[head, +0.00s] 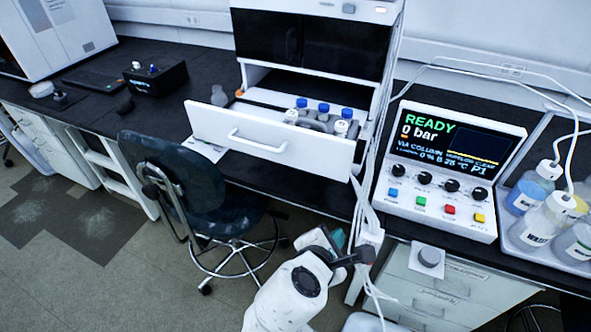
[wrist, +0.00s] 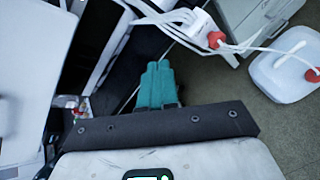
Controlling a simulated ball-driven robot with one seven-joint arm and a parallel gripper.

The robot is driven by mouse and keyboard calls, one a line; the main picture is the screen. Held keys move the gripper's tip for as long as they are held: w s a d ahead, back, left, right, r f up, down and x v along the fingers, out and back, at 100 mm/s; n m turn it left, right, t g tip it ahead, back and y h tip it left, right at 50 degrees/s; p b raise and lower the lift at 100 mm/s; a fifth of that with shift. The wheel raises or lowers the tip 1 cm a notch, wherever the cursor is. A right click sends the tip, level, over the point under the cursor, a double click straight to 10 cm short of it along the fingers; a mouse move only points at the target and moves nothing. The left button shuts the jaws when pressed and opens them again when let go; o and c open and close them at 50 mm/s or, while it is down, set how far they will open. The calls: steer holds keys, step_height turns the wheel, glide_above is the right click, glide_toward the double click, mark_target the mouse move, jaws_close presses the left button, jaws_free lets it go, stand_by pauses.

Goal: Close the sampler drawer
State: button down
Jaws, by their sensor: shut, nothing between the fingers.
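The sampler drawer (head: 213,124) is pulled out from the white instrument stack (head: 243,50) in the head view. Its white front has a bar handle (head: 258,141). Blue-capped bottles (head: 323,110) and other small vessels stand inside it. My gripper (head: 338,238) is low and to the right of the drawer, apart from it, beside the bench edge. In the wrist view my gripper's teal fingers (wrist: 157,84) are together and empty. A large white surface fills the left of the wrist view; I cannot tell whether it is the drawer.
A dark stool (head: 190,185) stands below the drawer. White cables (head: 370,215) hang beside my gripper. Right of them are a control unit (head: 445,165) reading READY and a tray (head: 515,232) of bottles. A white container (wrist: 285,65) with a red cap stands on the floor.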

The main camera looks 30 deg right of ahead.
steer(key=w+a+r+n+t+h+b, duration=0.1)
steer(key=w+a+r+n+t+h, duration=0.1)
steer(key=w+a+r+n+t, duration=0.25)
steer(key=n+h+b, duration=0.1)
steer(key=n+h, duration=0.2)
steer(key=n, duration=0.2)
glide_toward(305, 154)
steer(key=shift+m, duration=0.25)
steer(key=x, duration=0.7)
steer(key=shift+s+r+p, duration=0.1)
steer(key=shift+p, duration=0.25)
